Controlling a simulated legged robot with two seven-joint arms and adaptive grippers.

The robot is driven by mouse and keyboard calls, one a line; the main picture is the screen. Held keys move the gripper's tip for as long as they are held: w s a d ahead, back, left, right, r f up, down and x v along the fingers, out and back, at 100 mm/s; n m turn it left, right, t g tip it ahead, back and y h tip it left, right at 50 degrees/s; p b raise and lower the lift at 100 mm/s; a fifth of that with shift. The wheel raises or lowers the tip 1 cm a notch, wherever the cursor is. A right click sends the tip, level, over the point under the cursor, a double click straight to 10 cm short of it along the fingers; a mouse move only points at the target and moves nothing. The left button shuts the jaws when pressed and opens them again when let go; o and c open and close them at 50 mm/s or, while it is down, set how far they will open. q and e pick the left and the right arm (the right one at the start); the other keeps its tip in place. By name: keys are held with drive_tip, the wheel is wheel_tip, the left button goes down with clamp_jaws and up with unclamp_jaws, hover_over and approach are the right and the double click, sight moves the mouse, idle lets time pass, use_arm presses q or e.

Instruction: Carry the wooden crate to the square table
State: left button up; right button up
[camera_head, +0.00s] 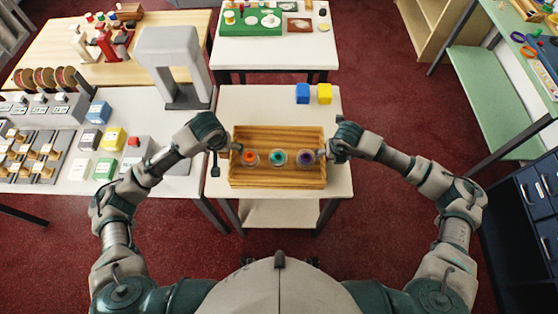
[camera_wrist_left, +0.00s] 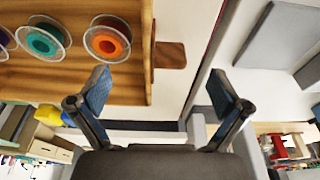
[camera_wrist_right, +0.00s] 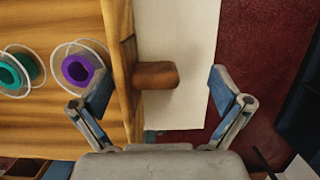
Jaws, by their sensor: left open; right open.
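The wooden crate (camera_head: 278,181) stands on a small cream table (camera_head: 260,103) in front of me. It holds three spools in a row: orange (camera_head: 250,158), teal (camera_head: 277,157) and purple (camera_head: 305,158). My left gripper (camera_head: 224,150) is open at the crate's left end. In the left wrist view, a brown end handle (camera_wrist_left: 171,55) lies ahead of the spread fingers. My right gripper (camera_head: 332,153) is open at the right end. In the right wrist view, the other handle (camera_wrist_right: 156,75) shows between the spread fingertips. I see no grip on either handle.
A blue block (camera_head: 302,94) and a yellow block (camera_head: 324,94) sit at the table's far edge. A table with a green board (camera_head: 249,24) stands beyond. A grey arch (camera_head: 172,60) and a counter of swatches stand left. Dark red floor (camera_head: 385,90) is free to the right.

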drive_tip(key=shift+r, duration=0.15)
use_arm(q)
drive_tip(key=v, duration=0.6)
use_arm(e)
drive_tip(key=v, duration=1.1)
drive_tip(key=shift+r, duration=0.3)
use_arm(q)
drive_tip(key=shift+s, duration=0.1)
use_arm(e)
drive_tip(key=shift+s+f, duration=0.1)
drive_tip(key=shift+s, duration=0.05)
